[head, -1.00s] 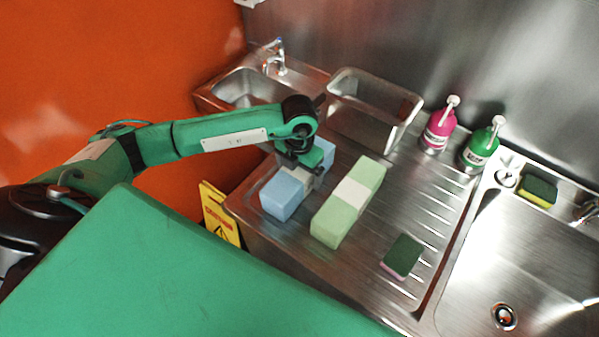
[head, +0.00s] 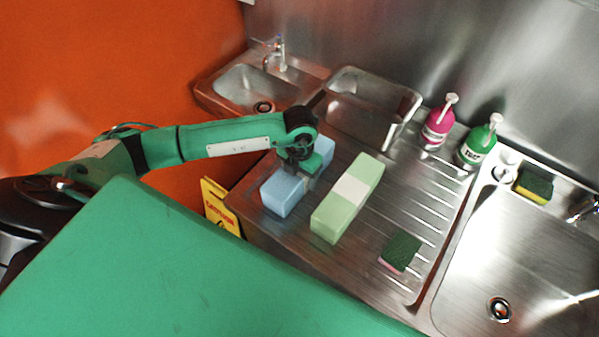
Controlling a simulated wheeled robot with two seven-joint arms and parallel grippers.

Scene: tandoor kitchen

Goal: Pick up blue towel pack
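The blue towel pack (head: 284,194) lies on the steel drainboard, its long side running from lower left to upper right. My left arm reaches in from the left, and my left gripper (head: 301,172) is right over the middle of the pack, pointing down and covering most of its pale band. The gripper is at the pack's top or touching it; its fingertips are hidden, so I cannot tell whether it has closed on the pack. My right gripper is not in view.
A green towel pack (head: 336,212) lies just right of the blue one. A steel pan (head: 372,104) stands behind. A sponge (head: 401,252), a pink bottle (head: 437,127) and a green bottle (head: 476,150) are to the right. A yellow caution sign (head: 221,208) stands left.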

